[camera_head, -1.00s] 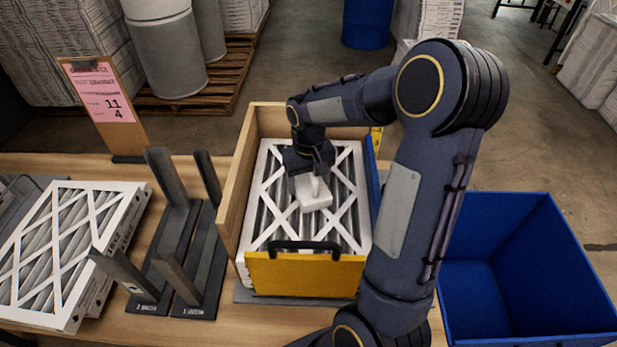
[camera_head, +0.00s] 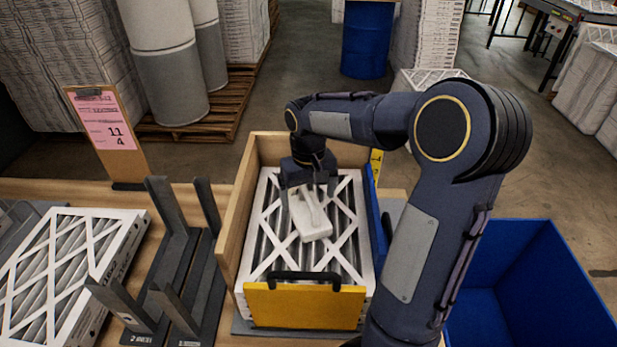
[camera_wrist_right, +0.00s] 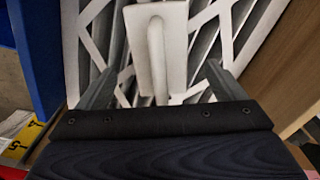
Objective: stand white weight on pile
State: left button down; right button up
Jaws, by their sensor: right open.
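The white weight (camera_head: 311,218), a block with a raised handle bar, sits on the top filter of the pile (camera_head: 345,205) inside the wooden box. My right gripper (camera_head: 310,194) is over the far end of the weight, its fingers apart. In the right wrist view the weight (camera_wrist_right: 157,50) lies ahead of my open right gripper (camera_wrist_right: 158,85), with its handle (camera_wrist_right: 158,60) between the two fingers and a gap on each side. The filter's white lattice (camera_wrist_right: 208,30) shows beneath. My left gripper is not in view.
The wooden box has a left wall (camera_head: 240,205), a yellow front panel (camera_head: 305,306) with a black handle, and a blue right side. A blue bin (camera_head: 520,270) is at right.

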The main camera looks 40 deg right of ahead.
aim_at(309, 197)
notch_tip(309, 197, up, 7)
jog(key=shift+f, duration=0.2)
dwell(0.6)
